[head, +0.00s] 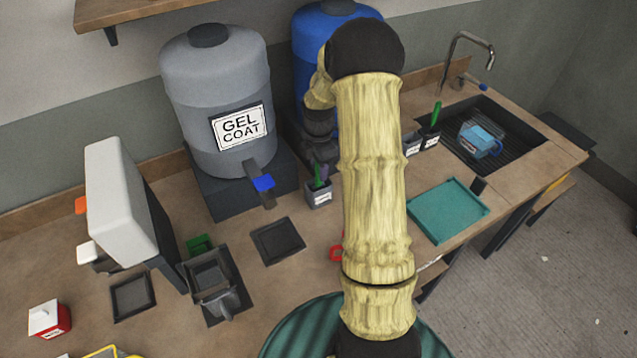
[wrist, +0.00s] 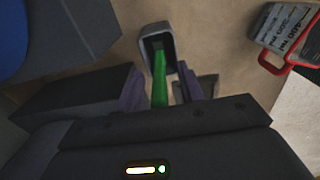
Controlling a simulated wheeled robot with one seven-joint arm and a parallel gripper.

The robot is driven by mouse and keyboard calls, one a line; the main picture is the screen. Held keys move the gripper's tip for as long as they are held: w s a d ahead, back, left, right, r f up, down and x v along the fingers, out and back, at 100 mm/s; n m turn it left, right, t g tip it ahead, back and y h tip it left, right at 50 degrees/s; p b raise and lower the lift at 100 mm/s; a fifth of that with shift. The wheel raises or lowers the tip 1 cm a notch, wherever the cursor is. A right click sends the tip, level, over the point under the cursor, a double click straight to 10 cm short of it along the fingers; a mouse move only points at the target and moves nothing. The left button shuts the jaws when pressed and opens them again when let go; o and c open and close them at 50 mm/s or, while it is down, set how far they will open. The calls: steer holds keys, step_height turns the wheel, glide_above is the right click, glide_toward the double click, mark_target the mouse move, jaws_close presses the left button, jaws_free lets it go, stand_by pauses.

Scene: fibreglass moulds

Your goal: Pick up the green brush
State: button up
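A green brush (wrist: 159,80) stands in a small grey cup (wrist: 157,38), its handle pointing up toward the wrist camera. In the head view the green brush (head: 317,174) shows in a labelled grey cup (head: 319,197) in front of the blue drum. My gripper (wrist: 159,70) has its two purple fingers on either side of the green handle, with gaps visible on both sides. The fingers are open.
A grey gel coat drum (head: 215,95) stands left of the cup, on a dark stand with a blue-handled tap. Another cup with a green handle (head: 436,113) stands by the sink. A red-handled container (wrist: 287,38) is at the right. A teal tray (head: 448,210) lies further right.

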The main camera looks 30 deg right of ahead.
jaws_close()
step_height(320, 180, up, 10)
steer(key=shift+r+b, duration=0.1)
steer(key=shift+b, duration=0.9)
